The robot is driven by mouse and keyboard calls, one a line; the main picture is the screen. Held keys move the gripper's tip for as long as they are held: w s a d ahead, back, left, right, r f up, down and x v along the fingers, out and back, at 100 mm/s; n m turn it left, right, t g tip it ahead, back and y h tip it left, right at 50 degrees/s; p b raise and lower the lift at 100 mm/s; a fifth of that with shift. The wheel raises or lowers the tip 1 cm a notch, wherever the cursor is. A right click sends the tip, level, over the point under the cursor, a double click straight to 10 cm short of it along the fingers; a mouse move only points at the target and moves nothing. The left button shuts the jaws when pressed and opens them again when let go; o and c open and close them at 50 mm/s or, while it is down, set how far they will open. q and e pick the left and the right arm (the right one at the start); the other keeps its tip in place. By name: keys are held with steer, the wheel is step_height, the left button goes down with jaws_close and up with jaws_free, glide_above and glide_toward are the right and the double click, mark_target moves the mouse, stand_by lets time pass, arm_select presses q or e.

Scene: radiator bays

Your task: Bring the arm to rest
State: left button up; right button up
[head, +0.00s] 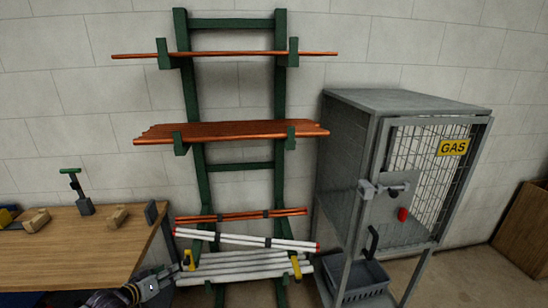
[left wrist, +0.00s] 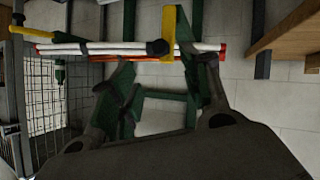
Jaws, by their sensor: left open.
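My left gripper (head: 168,277) shows at the bottom of the head view, beside the right end of the wooden bench and in front of the lower rack. Its two dark fingers (left wrist: 165,70) are spread apart in the left wrist view, with nothing between them. Beyond them are the green rack uprights and the wall. My right gripper is in neither view.
A green rack (head: 192,100) holds copper pipes (head: 230,131) and white pipes (head: 245,262), with yellow clamps low down. A grey gas cage (head: 400,105) stands right of it. The wooden bench (head: 70,250) is at left, bearing a green-handled tool (head: 76,185) and wooden blocks.

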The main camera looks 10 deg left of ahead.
arm_select(q)
steer(key=shift+m, duration=0.3)
